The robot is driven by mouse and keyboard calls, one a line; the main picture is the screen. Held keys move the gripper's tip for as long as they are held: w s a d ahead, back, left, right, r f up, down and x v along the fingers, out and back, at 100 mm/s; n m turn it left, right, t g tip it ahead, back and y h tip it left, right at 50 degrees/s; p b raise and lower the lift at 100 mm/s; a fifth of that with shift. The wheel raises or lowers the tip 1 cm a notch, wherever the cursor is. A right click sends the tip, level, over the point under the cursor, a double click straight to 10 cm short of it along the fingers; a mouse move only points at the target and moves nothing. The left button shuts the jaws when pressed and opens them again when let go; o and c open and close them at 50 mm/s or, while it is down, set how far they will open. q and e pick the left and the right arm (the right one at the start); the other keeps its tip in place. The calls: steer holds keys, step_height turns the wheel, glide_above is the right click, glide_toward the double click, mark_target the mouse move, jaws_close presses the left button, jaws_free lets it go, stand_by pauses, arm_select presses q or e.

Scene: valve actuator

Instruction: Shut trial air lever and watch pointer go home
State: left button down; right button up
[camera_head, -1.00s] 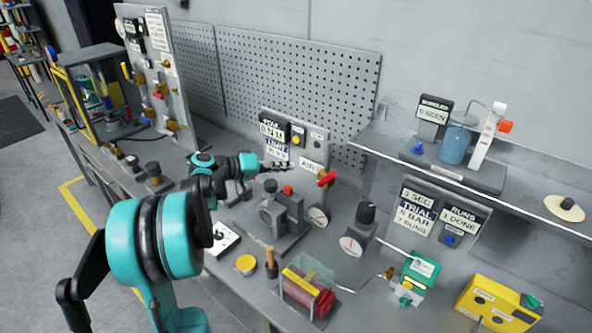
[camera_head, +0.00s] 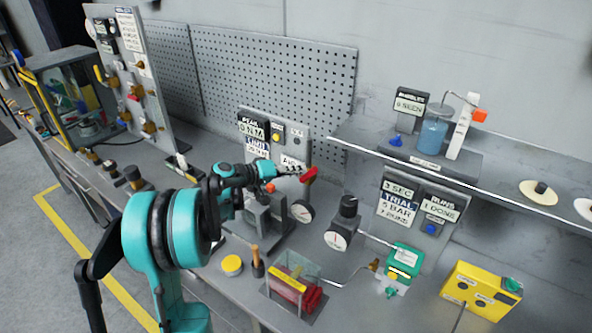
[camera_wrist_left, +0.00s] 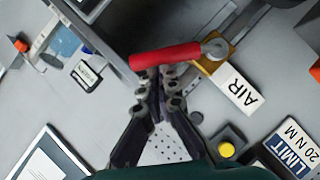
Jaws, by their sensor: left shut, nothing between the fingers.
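The red-handled air lever (camera_head: 308,174) sticks out of the grey panel beside the AIR label (camera_head: 293,162). In the left wrist view the red handle (camera_wrist_left: 165,55) lies across the picture, on a brass-coloured valve. My left gripper (camera_head: 292,169) is shut and empty, its tips right at the handle. In the left wrist view its fingertips (camera_wrist_left: 158,76) are together just below the handle; I cannot tell if they touch it. Two round white dials with pointers, one below the panel (camera_head: 301,211) and one further right (camera_head: 338,241), are too small to read. My right gripper is out of view.
A grey fixture (camera_head: 262,213) stands below my left arm. A clear-covered box with red parts (camera_head: 292,285), a green box (camera_head: 403,261) and a yellow box (camera_head: 482,289) stand on the bench. A shelf (camera_head: 400,158) runs along the right.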

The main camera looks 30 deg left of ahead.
arm_select(q)
steer(key=shift+s+d+f+m+y, duration=0.1)
steer(key=shift+d+f+m+y, duration=0.05)
steer(key=shift+d+m+y, duration=0.35)
stand_by(0.4)
steer(key=shift+d+f, duration=0.1)
steer(key=shift+d, duration=0.25)
steer(key=d+f+m+y+b, duration=0.3)
steer(key=d+f+m+y, duration=0.1)
steer(key=m, duration=0.1)
steer(key=shift+s+d+f+y, duration=0.25)
steer(key=shift+s+f+y, duration=0.1)
steer(key=shift+f+y, duration=0.05)
stand_by(0.4)
